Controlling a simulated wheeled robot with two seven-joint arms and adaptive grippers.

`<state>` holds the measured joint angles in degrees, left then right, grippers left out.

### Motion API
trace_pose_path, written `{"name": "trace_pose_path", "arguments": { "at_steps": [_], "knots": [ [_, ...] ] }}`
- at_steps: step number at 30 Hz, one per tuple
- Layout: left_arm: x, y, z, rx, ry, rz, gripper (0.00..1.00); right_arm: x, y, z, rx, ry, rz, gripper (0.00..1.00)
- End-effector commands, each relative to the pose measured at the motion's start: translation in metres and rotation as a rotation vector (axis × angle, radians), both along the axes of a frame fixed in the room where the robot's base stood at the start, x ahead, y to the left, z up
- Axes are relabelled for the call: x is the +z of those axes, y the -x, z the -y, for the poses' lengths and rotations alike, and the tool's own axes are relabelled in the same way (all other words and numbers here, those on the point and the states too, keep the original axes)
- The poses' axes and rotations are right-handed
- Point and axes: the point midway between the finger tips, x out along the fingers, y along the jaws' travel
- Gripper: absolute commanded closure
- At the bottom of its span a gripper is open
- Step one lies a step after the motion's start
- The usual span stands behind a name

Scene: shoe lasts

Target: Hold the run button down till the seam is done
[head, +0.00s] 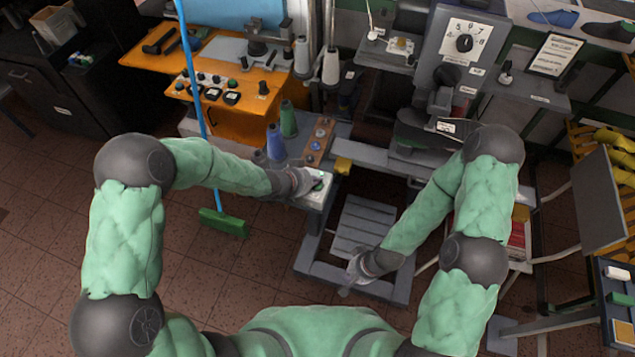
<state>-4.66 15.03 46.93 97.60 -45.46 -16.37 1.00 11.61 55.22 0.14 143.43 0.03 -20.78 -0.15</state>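A small white control box (318,196) with a green spot on its top stands at the middle of the view, at the left end of the grey machine stand. My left gripper (308,184) is at this box, with its fingertips over or against the top by the green spot. The fingers cover part of the top, so I cannot tell whether a button is pressed. My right gripper (351,279) hangs low over the front bar of the stand, apart from the box. Both grippers are too small to read as open or shut. No seam can be made out.
An orange workbench (242,118) with tools and switches stands at the back left. Thread cones, one green (288,119) and one blue (276,142), stand beside the box. A grey machine with a dial (464,43) rises behind. A green broom (223,222) stands left on tiled floor.

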Motion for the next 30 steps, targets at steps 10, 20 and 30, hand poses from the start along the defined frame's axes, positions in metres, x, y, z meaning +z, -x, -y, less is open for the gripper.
{"name": "trace_pose_path", "arguments": {
  "at_steps": [10,20,30],
  "knots": [
    [0.017,0.001,0.0,-0.001,0.0,-0.001,1.0,0.016,0.0,0.0,0.0,0.0,0.0,1.0],
    [0.017,0.0,0.0,0.0,-0.001,-0.001,1.0,0.016,0.0,0.0,0.0,0.0,0.0,1.0],
    [0.038,0.0,0.0,0.0,0.0,0.0,1.0,0.034,0.0,0.0,0.0,0.0,0.0,1.0]
  ]
}}
